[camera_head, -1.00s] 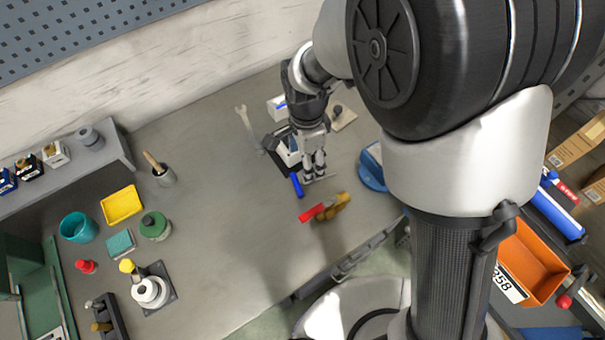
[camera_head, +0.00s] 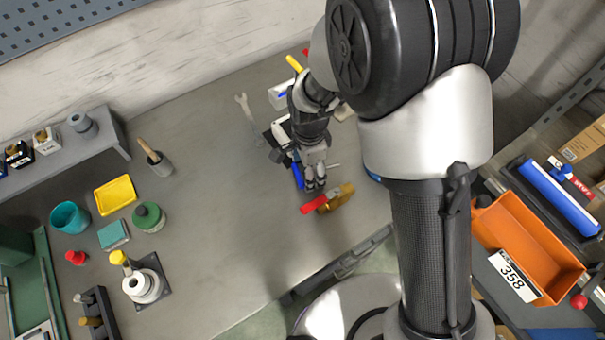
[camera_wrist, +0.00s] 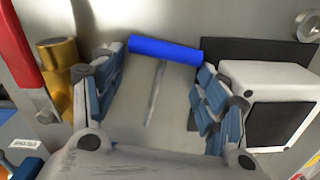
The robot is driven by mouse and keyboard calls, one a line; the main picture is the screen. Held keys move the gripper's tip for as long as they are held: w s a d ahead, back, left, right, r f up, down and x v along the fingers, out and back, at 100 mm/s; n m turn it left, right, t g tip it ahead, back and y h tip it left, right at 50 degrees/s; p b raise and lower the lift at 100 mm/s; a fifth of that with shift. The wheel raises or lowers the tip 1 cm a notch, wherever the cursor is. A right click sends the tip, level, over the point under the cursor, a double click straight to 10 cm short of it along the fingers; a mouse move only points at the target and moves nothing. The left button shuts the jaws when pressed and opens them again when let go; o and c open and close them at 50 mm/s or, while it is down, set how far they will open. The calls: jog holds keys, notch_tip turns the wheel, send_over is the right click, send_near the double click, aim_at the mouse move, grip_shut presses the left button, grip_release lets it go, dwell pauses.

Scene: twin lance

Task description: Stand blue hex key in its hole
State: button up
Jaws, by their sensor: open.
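The blue hex key lies on the grey bench, its blue handle (camera_head: 298,175) just left of my gripper (camera_head: 315,184) in the head view. In the wrist view the blue handle (camera_wrist: 165,50) lies crosswise beyond the fingertips, and a thin metal shaft (camera_wrist: 156,92) runs back between them. My gripper (camera_wrist: 156,85) is open, with its two fingers well apart and nothing held. Whether the fingers touch the key, I cannot tell. A white block (camera_head: 279,97) with a blue mark stands behind my arm. I cannot make out the key's hole.
A red-handled tool (camera_head: 314,204) with a brass part (camera_head: 338,198) lies close in front of my gripper. A white box with a black face (camera_wrist: 268,100) stands close to the right finger in the wrist view. A wrench (camera_head: 244,104) lies behind.

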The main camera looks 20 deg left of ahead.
jog(key=shift+c, duration=0.3)
jog(key=c, duration=0.6)
jog(key=shift+r, duration=0.15)
